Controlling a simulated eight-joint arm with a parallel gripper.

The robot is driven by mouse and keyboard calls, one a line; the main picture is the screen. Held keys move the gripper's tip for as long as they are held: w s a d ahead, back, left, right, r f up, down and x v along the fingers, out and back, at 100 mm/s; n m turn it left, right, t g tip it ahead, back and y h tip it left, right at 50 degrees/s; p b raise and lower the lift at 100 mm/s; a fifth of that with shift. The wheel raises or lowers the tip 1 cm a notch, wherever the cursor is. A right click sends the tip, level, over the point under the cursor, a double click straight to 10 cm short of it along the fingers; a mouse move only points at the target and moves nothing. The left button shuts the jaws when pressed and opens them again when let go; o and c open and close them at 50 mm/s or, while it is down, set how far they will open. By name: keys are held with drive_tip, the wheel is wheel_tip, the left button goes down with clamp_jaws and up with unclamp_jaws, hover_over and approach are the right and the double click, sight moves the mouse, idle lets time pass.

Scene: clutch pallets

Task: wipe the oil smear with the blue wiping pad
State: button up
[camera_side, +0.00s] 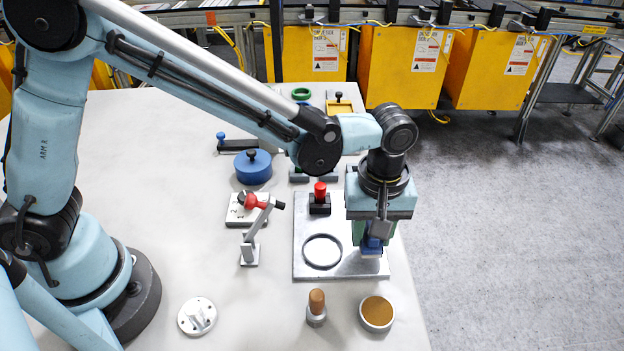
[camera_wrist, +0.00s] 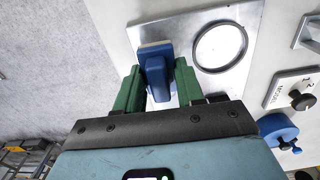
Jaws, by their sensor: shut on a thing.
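The blue wiping pad (camera_side: 371,246) is between the green fingers of my gripper (camera_side: 374,232), low over the right front part of the grey metal plate (camera_side: 308,271). In the wrist view the pad (camera_wrist: 157,72) shows its blue handle and a pale edge, with a green finger on each side, and my gripper (camera_wrist: 160,84) is shut on it. I cannot tell whether the pad touches the plate. No oil smear is visible in either view; the pad and gripper hide part of the plate.
A dark ring (camera_side: 323,252) lies on the plate left of the pad. A red-topped black block (camera_side: 320,198) stands behind it. A brown-filled bowl (camera_side: 377,313) and a wooden-handled tool (camera_side: 316,306) stand in front. A red-handled lever clamp (camera_side: 250,250) stands left.

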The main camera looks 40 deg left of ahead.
drive_tip(key=shift+r, duration=2.9)
drive_tip(key=shift+f, duration=0.25)
